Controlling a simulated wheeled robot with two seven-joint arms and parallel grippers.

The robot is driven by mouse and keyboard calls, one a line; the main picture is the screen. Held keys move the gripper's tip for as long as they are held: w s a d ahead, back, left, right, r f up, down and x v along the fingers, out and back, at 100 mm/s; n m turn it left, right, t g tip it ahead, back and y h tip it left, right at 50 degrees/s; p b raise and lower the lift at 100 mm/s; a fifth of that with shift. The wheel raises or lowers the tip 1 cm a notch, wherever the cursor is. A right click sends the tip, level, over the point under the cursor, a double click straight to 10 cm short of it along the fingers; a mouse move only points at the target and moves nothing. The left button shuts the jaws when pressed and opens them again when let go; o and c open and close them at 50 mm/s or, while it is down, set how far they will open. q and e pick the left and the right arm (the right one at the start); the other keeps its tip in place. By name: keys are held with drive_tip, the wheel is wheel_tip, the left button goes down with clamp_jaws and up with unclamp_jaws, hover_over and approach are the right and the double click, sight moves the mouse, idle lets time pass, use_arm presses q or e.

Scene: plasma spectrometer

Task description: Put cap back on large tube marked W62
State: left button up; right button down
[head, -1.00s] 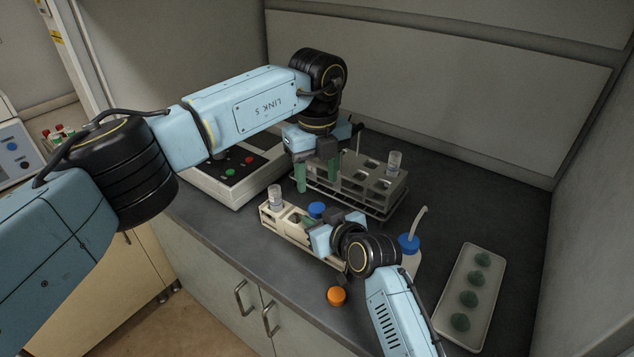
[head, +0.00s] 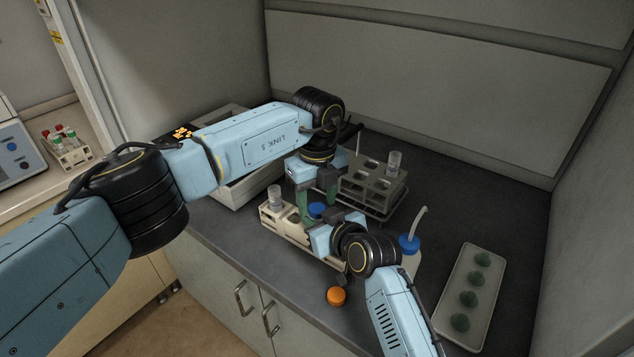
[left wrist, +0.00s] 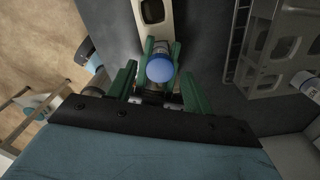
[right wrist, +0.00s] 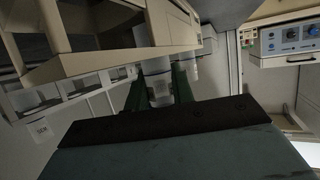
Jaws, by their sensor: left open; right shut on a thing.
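A tube with a pale label (right wrist: 160,88) is between the green fingers of my right gripper (head: 322,220), which is shut on it in front of the cream rack (head: 288,228). A blue cap (head: 316,209) is at the tube's top and also shows in the left wrist view (left wrist: 160,69). I cannot tell how firmly it is seated. My left gripper (head: 318,197) is open, pointing down, with one finger on either side of the blue cap and gaps between. The marking W62 cannot be read. An orange cap (head: 336,296) lies on the bench near the front.
A grey rack (head: 372,182) with a capless-looking tube (head: 394,163) stands behind. Another clear tube (head: 274,196) stands in the cream rack. A blue-topped wash bottle (head: 409,245) and a tray (head: 468,300) of green items are at right. Bench is clear around the orange cap.

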use_arm(q)
drive_tip(key=shift+f, duration=0.55)
drive_tip(key=c, duration=1.1)
drive_tip(key=shift+o, duration=0.2)
drive_tip(key=m, duration=0.3)
drive_tip(key=shift+m, duration=0.3)
drive_tip(key=o, duration=1.1)
drive_tip(key=shift+c, duration=0.2)
drive_tip(key=shift+r, duration=0.15)
